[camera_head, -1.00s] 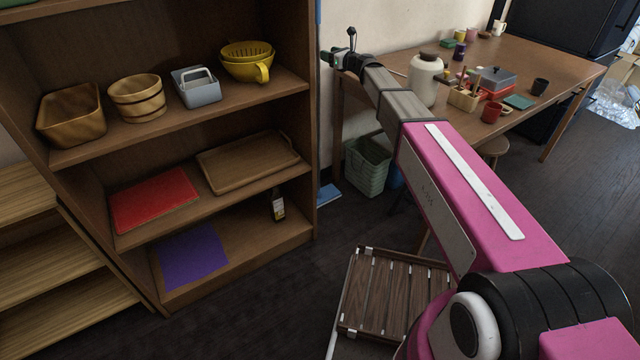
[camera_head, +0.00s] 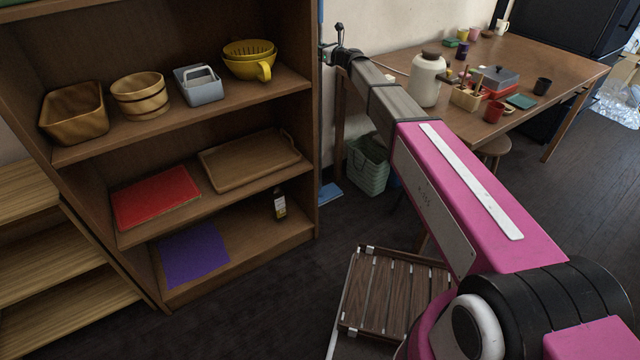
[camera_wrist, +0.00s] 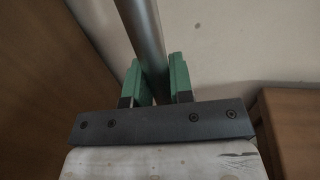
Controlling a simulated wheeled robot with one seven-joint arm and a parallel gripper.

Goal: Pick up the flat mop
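The flat mop stands upright by the wall, just right of the tall shelf. Its blue head (camera_head: 330,193) lies on the floor, and a bit of blue handle (camera_head: 319,14) shows near the top of the head view. In the wrist view the grey handle (camera_wrist: 147,35) runs up between the green fingers of my gripper (camera_wrist: 160,75). The fingers sit close on both sides of the handle with no clear gap, so my gripper looks shut on it. The handle's lower part is hidden behind the gripper and the shelf side.
The brown shelf (camera_head: 308,205) stands close on the left. A table (camera_head: 540,65) with jars and boxes is at the right. A green basket (camera_head: 367,170) stands beneath it, and a slatted wooden stool (camera_head: 392,290) stands in front. Dark floor is clear between shelf and stool.

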